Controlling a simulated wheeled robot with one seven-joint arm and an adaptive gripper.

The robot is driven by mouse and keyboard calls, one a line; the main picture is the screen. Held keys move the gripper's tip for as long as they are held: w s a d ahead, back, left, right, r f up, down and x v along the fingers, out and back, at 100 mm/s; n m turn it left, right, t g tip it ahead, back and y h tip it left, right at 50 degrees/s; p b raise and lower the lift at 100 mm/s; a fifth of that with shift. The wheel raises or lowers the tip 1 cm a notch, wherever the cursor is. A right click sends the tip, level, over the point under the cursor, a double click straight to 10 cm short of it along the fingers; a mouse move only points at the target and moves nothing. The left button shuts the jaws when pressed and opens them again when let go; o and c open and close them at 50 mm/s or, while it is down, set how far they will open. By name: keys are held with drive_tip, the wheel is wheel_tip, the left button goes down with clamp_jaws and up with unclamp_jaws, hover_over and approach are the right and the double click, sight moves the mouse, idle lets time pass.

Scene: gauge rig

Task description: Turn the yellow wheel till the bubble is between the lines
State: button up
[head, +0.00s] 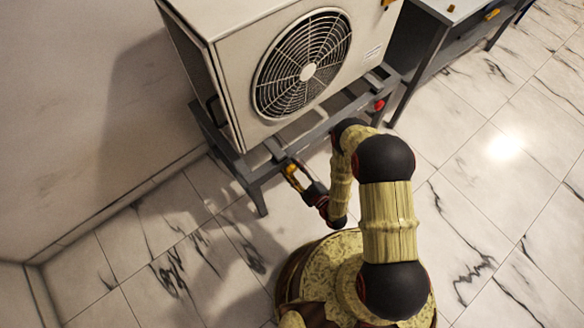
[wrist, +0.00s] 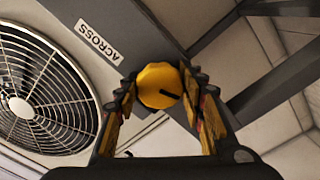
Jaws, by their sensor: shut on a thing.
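The yellow wheel (wrist: 159,82) is a faceted round knob with a dark line on its face, mounted on a grey bar in the wrist view. My gripper (wrist: 163,92) has its two fingers on either side of the wheel and is shut on it. In the head view my gripper (head: 298,177) is at the front rail of the grey stand, below the fan unit; the wheel cannot be told apart from the fingers there. I cannot make out a bubble or its lines in either view.
A white fan unit (head: 232,84) with a round grille stands on the grey stand (head: 257,172). A label (wrist: 98,40) reading "ACROSS" is beside the wheel. A red knob (head: 379,105) is farther right on the stand. A grey bench (head: 432,52) stands behind right. The tiled floor at right is clear.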

drive_tip(key=n, duration=0.4)
drive_tip(key=shift+n+p, duration=0.3)
drive_tip(key=shift+p, duration=0.1)
drive_tip(key=n, duration=1)
drive_tip(key=shift+n+p, duration=0.3)
drive_tip(key=shift+n, duration=0.1)
drive_tip(key=n, duration=0.4)
drive_tip(key=shift+f+n, duration=0.1)
drive_tip(key=shift+n, duration=0.3)
drive_tip(key=shift+s, duration=0.1)
drive_tip(key=o, duration=1.2)
